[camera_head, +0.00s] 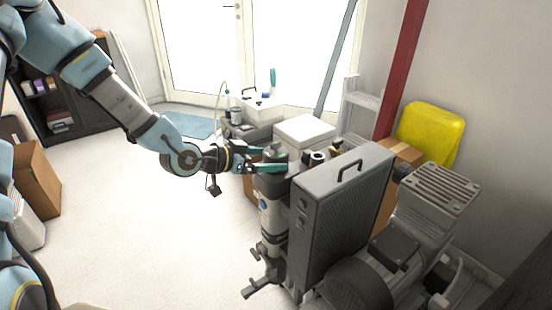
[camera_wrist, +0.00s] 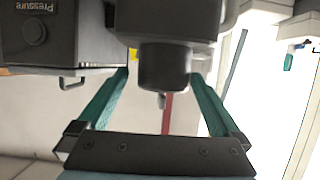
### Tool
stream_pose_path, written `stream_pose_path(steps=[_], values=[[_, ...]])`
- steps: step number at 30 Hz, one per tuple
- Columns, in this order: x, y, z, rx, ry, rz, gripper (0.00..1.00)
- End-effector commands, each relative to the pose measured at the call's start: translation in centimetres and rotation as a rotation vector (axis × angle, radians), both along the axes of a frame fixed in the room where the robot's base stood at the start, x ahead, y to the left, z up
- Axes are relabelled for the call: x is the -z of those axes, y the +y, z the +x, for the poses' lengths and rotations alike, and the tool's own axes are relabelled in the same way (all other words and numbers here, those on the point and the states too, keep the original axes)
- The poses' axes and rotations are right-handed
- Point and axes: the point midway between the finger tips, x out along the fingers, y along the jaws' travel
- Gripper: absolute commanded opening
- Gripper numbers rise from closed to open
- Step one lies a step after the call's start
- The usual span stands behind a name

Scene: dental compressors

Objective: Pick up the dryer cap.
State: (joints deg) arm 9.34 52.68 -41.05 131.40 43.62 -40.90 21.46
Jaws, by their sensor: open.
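The dryer cap, a dark grey rounded cylinder (camera_head: 275,154), sits on top of the upright dryer column (camera_head: 268,215) in the head view. In the upside-down wrist view, the cap (camera_wrist: 165,66) is between the two teal fingers, with a small stub at its end. My gripper (camera_head: 272,160) is at the cap's height, fingers open and reaching along its sides. In the wrist view my gripper (camera_wrist: 160,76) shows a gap to the cap at left; the right finger looks closer, and contact there cannot be told. The far side of the cap is hidden.
A tall grey ribbed box with a handle (camera_head: 345,210) stands right beside the column. A grey compressor motor (camera_head: 430,215) is further right. A white box (camera_head: 305,131) is behind. In the wrist view, a dark box marked Pressure (camera_wrist: 40,35) is at left. Open floor lies at left.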

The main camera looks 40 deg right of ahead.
Motion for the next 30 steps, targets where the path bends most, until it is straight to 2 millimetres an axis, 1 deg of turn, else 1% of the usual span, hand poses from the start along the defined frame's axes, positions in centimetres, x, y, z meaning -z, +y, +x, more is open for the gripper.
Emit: stream_pose_path(steps=[1, 7, 12, 15, 18, 24, 25, 26, 30], values=[[0.2, -0.5, -0.1, 0.001, 0.000, 0.001, 1.00], [0.6, -1.8, 0.0, 0.000, 0.001, 0.002, 1.00], [1.2, -4.3, 0.2, 0.000, 0.002, 0.002, 1.00], [1.8, -5.4, 0.1, -0.001, 0.002, 0.003, 1.00], [2.1, -5.9, 0.1, -0.002, 0.001, 0.003, 1.00], [2.1, -5.9, 0.2, -0.001, 0.000, 0.004, 1.00], [2.1, -5.9, 0.2, -0.001, 0.000, 0.004, 0.99], [2.1, -5.9, 0.2, -0.001, 0.000, 0.004, 0.95], [2.1, -5.9, 0.2, -0.002, 0.000, 0.004, 0.80]])
